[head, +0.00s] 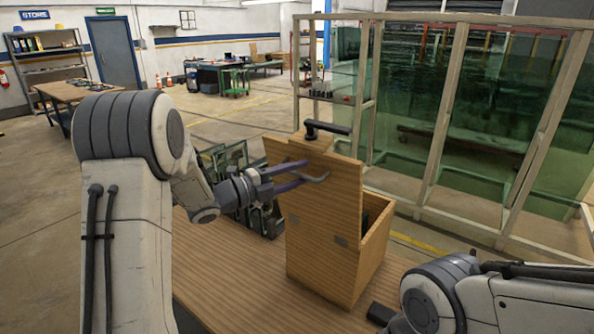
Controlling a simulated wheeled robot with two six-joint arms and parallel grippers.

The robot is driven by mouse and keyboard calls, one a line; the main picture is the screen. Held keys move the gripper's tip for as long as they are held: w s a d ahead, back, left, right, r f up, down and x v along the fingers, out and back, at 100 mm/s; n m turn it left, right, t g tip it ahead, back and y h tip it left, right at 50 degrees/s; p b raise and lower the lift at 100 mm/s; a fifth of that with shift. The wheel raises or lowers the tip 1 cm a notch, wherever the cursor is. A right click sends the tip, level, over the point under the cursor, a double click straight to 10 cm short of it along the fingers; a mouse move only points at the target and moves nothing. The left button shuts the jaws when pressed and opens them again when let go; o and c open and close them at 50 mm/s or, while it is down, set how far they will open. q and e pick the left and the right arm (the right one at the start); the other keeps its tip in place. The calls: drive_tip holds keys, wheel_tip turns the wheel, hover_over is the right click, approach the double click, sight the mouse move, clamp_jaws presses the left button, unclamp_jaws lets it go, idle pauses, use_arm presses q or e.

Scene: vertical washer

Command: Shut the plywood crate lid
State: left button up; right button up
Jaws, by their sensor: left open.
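The plywood crate (376,247) stands on the wooden table. Its plywood lid (345,205) is open and stands upright above the crate's near side, with two hinge plates at its lower part. A black handle (326,129) sits at the lid's top edge. The crate's inside is mostly hidden by the lid.
The wooden table (225,285) has free room left of the crate. A rack with dark green panels (235,165) stands behind my left gripper. A large framed glass rack (445,130) stands beyond the crate at right. A workbench (75,90) is far left.

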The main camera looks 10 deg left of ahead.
use_arm(q)
clamp_jaws()
idle(1.4)
